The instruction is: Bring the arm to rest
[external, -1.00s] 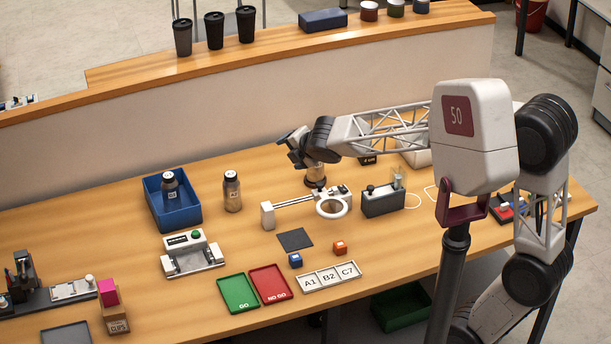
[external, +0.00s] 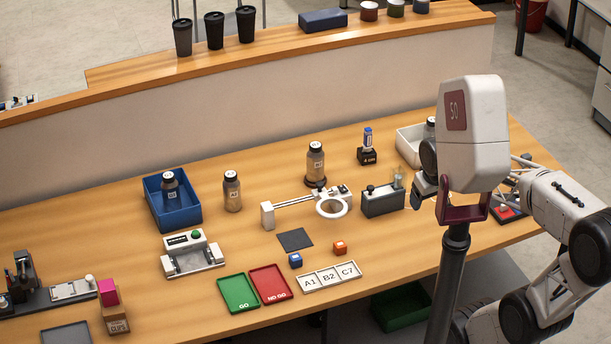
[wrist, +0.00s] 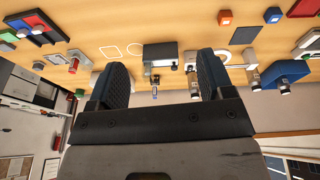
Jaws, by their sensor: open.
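My arm is drawn back to the right side of the bench, folded close to its white body marked 50. My gripper (external: 420,190) shows only in part in the external view, beside the body and above the bench. In the wrist view my gripper (wrist: 160,78) has its two dark fingers wide apart with nothing held between them. The camera looks out over the bench, which appears upside down at the top of the picture.
A grey box (external: 384,201) and a white bin (external: 410,146) stand nearest my arm. A ring fixture (external: 332,207), another bottle (external: 232,192), a blue bin (external: 174,212) holding a bottle, and green (external: 238,293) and red (external: 270,282) trays lie farther left.

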